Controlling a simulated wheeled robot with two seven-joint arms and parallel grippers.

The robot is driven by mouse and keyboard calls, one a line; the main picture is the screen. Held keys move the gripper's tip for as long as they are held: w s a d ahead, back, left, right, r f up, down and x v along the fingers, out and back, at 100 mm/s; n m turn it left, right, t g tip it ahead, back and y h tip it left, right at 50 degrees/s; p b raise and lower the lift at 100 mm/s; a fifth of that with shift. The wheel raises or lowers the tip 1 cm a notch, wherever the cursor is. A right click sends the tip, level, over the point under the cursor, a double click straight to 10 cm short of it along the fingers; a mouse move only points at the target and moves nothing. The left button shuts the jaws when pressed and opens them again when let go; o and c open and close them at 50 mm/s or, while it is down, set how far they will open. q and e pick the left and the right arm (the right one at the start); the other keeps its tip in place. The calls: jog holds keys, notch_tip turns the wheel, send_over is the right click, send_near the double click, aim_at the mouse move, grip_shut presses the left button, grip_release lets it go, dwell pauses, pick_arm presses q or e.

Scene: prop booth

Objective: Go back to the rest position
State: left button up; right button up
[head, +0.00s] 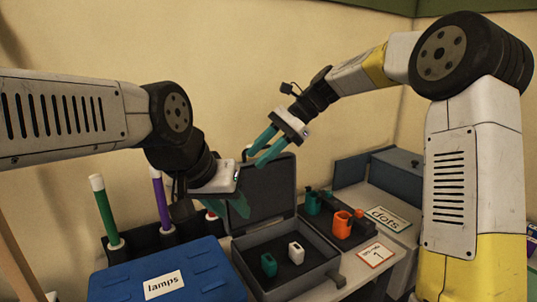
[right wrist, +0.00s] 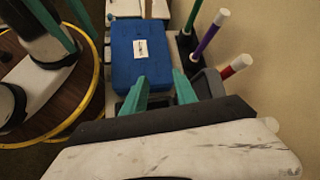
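My right gripper (head: 258,148) is raised in front of the wall, above and behind the open grey case. Its teal fingers are apart with nothing between them, as the right wrist view also shows (right wrist: 163,84). My left gripper (head: 234,207) is lower, over the left side of the grey case (head: 338,262). Its teal fingers show partly below its pale housing and look apart and empty. The grey case has its lid (head: 268,190) up. A teal piece (head: 268,264) and a white piece (head: 296,252) lie in it.
A blue box labelled "lamps" (head: 205,283) stands front left, before a rack with green (head: 104,212), purple (head: 161,200) and red rods. An orange mug-like piece (head: 342,224) stands on a dark tray to the right, near a "dots" card (head: 387,218) and a "1" card (head: 375,254).

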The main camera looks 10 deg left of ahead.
jog(key=shift+s, duration=0.25)
jog(key=shift+d, duration=0.1)
jog(key=s+d+f+n+t+h, duration=0.1)
jog(key=s+d+n+t+h, duration=0.2)
jog(key=s+d, duration=0.6)
jog(key=s+d+f+n+t+h, duration=0.2)
jog(key=s+d+n+t, duration=0.4)
jog(key=s+d, duration=0.4)
jog(key=d+h, duration=0.1)
jog(key=d, duration=0.5)
jog(key=shift+d+f+n+t, duration=0.3)
jog(key=shift+d+t, duration=0.1)
